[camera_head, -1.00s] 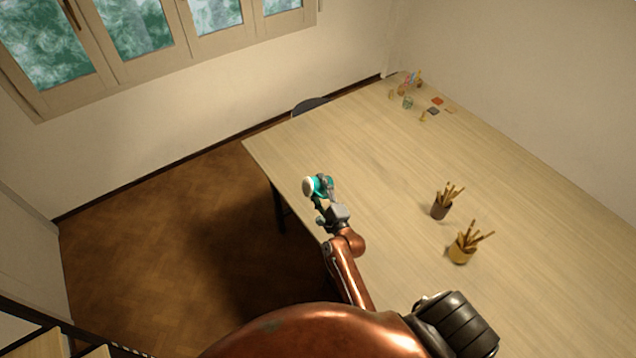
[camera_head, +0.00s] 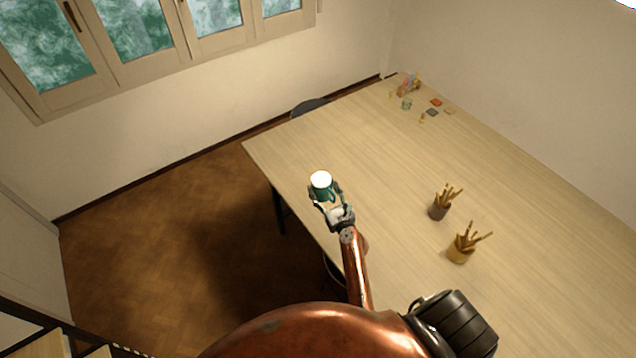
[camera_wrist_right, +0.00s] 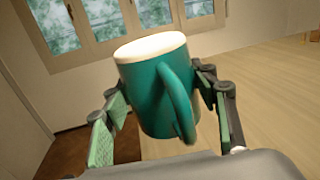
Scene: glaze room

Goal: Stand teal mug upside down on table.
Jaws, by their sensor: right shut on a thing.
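The teal mug (camera_head: 323,191) is held at the table's (camera_head: 400,160) left edge in the head view. Its round white end faces up, and I cannot tell whether this is its base or its pale inside. In the right wrist view the mug (camera_wrist_right: 146,95) is close to upright on its axis, slightly tilted, with its handle towards the camera. My right gripper (camera_head: 326,197) is shut on the mug's sides, one finger on each side. The mug's lower end is partly hidden, and its height above the table is unclear. My left gripper is not in view.
Several small items, including a red tile (camera_head: 436,102), lie at the far end. The table between is clear. A dark chair (camera_head: 309,106) stands behind.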

